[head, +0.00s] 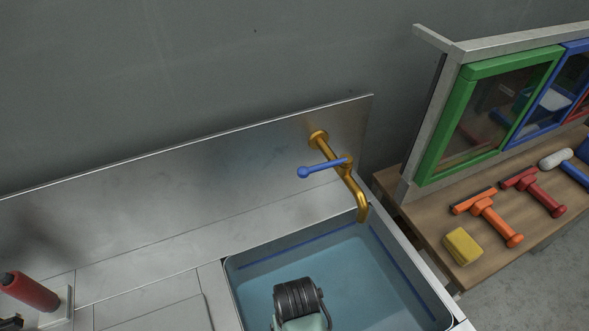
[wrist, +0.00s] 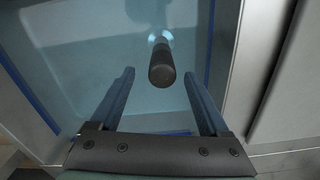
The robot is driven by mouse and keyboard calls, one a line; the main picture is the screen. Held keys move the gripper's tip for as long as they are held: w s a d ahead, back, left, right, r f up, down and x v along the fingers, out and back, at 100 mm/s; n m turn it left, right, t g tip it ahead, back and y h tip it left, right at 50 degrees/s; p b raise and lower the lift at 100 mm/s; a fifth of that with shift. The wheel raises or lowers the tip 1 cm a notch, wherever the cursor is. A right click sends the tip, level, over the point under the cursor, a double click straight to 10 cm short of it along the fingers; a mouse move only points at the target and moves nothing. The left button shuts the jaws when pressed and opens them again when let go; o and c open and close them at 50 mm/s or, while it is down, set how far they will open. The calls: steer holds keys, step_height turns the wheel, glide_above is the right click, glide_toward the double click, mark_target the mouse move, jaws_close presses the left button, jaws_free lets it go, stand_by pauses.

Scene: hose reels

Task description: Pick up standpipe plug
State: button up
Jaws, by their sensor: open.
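The standpipe plug (wrist: 162,68) is a dark, round-ended cylinder in the water-filled basin. In the wrist view it shows near the upper middle, with a bright patch at its far end. My gripper (wrist: 159,76) is open, with one blue-grey finger on each side of the plug in the picture and a visible gap on both sides. I cannot tell whether the fingertips reach down to its height. In the head view, a black ribbed and pale green part of my arm (head: 298,302) is over the basin. It hides the plug there, and my fingers do not show.
The basin (head: 232,273) has a blue line along its walls. A brass tap (head: 352,186) with a blue lever is at its back edge. A steel backsplash (head: 190,175) stands behind. At right, a wooden bench (head: 437,238) holds a yellow sponge (head: 463,246) and squeegees (head: 487,217).

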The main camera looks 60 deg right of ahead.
step_height(320, 180, down, 9)
stand_by(0.6)
steer(key=shift+w+a, duration=0.1)
jaws_close()
stand_by(1.2)
